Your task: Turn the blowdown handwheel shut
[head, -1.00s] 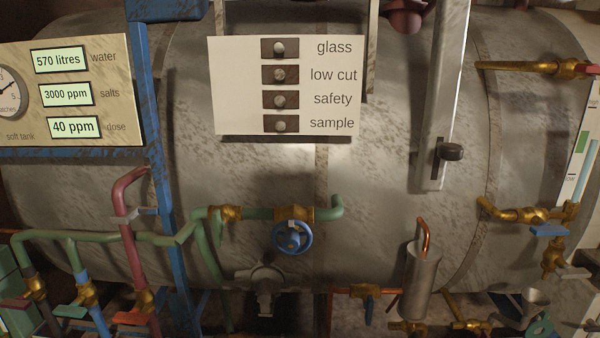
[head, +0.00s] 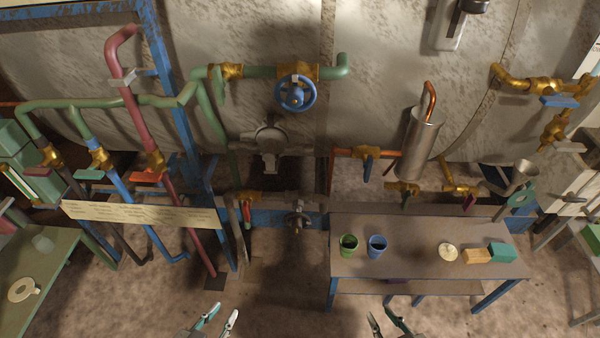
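A blue handwheel (head: 295,93) sits on a brass valve in the green pipe, in front of the boiler. A smaller grey handwheel (head: 298,222) sits low down below it, left of the table. No readable label shows which wheel is the blowdown one. My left gripper (head: 224,314) is at the bottom edge, left of centre, open and empty. My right gripper (head: 380,315) is at the bottom edge, right of centre, also open and empty. Both are apart from the wheels.
A table (head: 345,279) at right holds a green cup (head: 348,245), a blue cup (head: 377,245), a round disc (head: 448,253) and blocks. A slanted label board (head: 140,214) and a red-handled lever (head: 246,212) stand left of the grey wheel. Floor before it is clear.

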